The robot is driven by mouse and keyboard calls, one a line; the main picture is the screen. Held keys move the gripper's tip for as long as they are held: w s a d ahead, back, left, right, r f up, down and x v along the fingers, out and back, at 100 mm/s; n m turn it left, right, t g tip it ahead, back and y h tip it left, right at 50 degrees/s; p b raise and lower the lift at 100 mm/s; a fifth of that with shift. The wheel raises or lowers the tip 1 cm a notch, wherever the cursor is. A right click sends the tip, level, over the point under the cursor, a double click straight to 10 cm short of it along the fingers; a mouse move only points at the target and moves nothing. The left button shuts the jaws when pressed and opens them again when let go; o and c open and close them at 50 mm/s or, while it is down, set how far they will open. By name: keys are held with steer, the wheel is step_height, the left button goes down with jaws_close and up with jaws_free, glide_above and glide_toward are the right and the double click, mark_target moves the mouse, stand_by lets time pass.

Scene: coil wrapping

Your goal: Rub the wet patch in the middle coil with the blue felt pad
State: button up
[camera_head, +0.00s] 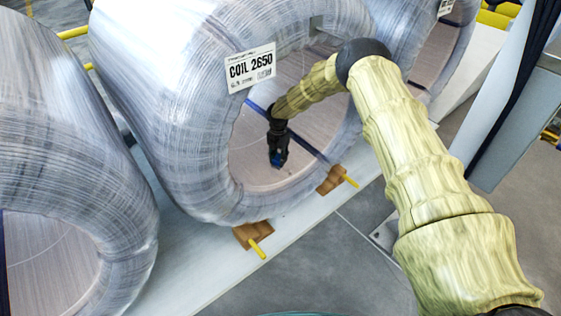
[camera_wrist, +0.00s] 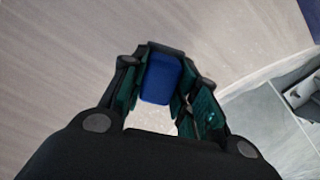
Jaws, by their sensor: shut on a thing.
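The middle coil (camera_head: 185,130), labelled COIL 2650, is wrapped in clear film, and its open bore faces me. My gripper (camera_head: 277,160) is inside the bore, pointing down near its lower inner wall. In the wrist view my gripper (camera_wrist: 163,72) is shut on the blue felt pad (camera_wrist: 161,80), which sits between the fingertips. The coil's pale inner wall (camera_wrist: 70,60) lies beyond the pad; I cannot tell whether they touch. A bright pale area (camera_wrist: 152,117) shows between the fingers, but I cannot tell whether it is the wet patch.
Another wrapped coil (camera_head: 60,170) stands at the left and one (camera_head: 405,35) at the back right. Brown wedges with yellow pegs (camera_head: 254,236) hold the middle coil on the pale platform (camera_head: 190,285). A dark strap (camera_head: 310,146) crosses the bore near my gripper. A grey post (camera_head: 510,120) stands right.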

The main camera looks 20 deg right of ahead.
steer(key=shift+w+a+f+b, duration=0.1)
steer(key=shift+w+a+b, duration=0.2)
steer(key=shift+w+b, duration=0.35)
steer(key=shift+w+a+f+b, duration=0.1)
steer(key=shift+w+a+b, duration=0.15)
steer(key=shift+w+b, duration=0.4)
steer(key=shift+w+a+r, duration=0.1)
steer(key=shift+w+r, duration=0.05)
steer(key=shift+w, duration=0.25)
steer(key=shift+r, duration=0.15)
